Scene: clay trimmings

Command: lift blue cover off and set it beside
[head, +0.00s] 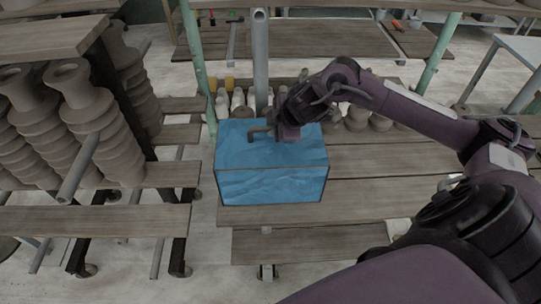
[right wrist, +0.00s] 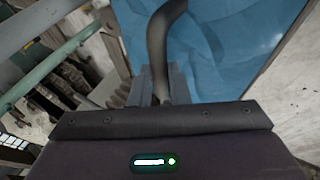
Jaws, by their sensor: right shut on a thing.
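The blue cover (head: 270,178) is a box shape with a rumpled blue surface. It sits on the wooden bench in the middle of the head view. A dark bent handle (head: 254,133) rises from its top. My right gripper (head: 276,132) is at the cover's top, shut on this handle. In the right wrist view the handle (right wrist: 157,45) runs down between the fingers (right wrist: 158,88), with the blue cover (right wrist: 225,45) behind it. What is under the cover is hidden. My left gripper is not in view.
The wooden bench (head: 400,190) has free room right of the cover. Several grey ribbed clay pieces (head: 90,115) stand on a rack at the left. Small pots and bottles (head: 237,100) stand behind the cover. A grey upright post (head: 261,60) and a green post (head: 197,70) rise behind it.

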